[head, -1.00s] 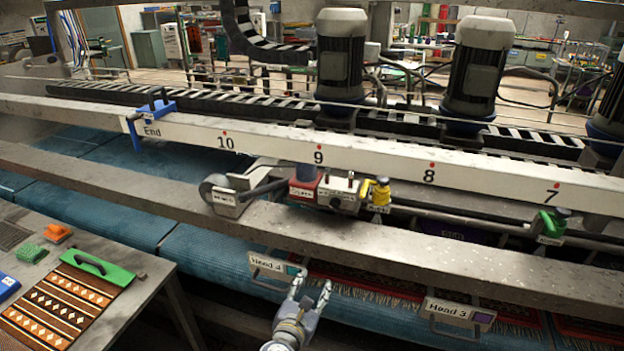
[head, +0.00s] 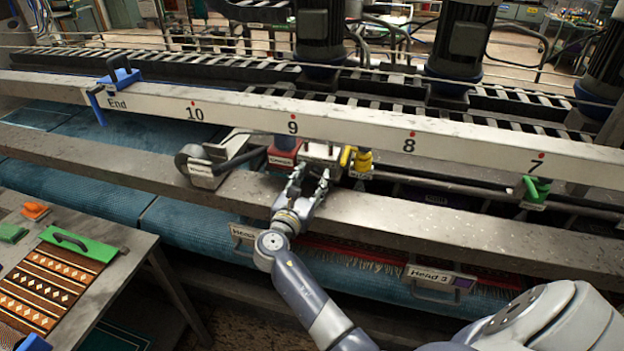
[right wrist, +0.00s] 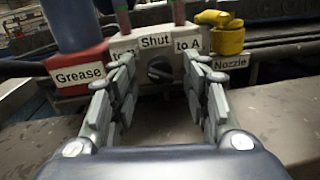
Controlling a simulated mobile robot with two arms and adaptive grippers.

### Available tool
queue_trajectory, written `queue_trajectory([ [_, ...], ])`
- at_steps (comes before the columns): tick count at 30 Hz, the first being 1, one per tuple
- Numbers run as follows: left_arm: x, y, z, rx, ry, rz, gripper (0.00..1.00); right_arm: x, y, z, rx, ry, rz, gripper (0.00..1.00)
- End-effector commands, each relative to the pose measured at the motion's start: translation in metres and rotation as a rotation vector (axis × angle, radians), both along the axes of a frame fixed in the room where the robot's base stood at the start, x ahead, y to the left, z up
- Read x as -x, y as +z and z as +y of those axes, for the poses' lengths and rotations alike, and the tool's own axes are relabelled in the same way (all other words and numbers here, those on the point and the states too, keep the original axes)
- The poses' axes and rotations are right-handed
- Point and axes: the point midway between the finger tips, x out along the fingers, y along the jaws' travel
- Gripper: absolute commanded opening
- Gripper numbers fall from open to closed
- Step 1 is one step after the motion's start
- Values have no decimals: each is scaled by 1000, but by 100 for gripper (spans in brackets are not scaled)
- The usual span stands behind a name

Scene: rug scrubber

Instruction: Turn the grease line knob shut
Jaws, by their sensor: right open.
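The grease line knob (right wrist: 160,70) is a small dark knob on the front of a pale valve block (right wrist: 124,47) in the right wrist view. A label reading "Shut" sits above it, with a partly covered label to its left and one ending "to A" to its right. My right gripper (right wrist: 160,92) is open, its fingers to either side of the knob in the picture and nearer the camera, apart from it. In the head view my right gripper (head: 308,183) is just in front of the valve block (head: 320,154) and hides the knob. My left gripper is not in view.
A red grease unit (right wrist: 78,75) stands left of the block, and a yellow nozzle valve (right wrist: 222,36) stands right. A grey beam (head: 420,218) runs below. A green valve (head: 536,189) is farther right. A table (head: 118,268) with a rug sample stands at left.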

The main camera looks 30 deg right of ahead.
Motion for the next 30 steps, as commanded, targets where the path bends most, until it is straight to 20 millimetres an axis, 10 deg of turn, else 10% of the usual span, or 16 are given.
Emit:
queue_trajectory([
  [11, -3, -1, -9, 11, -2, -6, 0, -4, 0, -5, -1, 0, 0, 44],
  [17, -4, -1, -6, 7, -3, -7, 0, -4, 0, -5, -1, 0, 0, 0],
  [30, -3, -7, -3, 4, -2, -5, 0, -4, 0, -5, -46, 0, -55, 0],
])
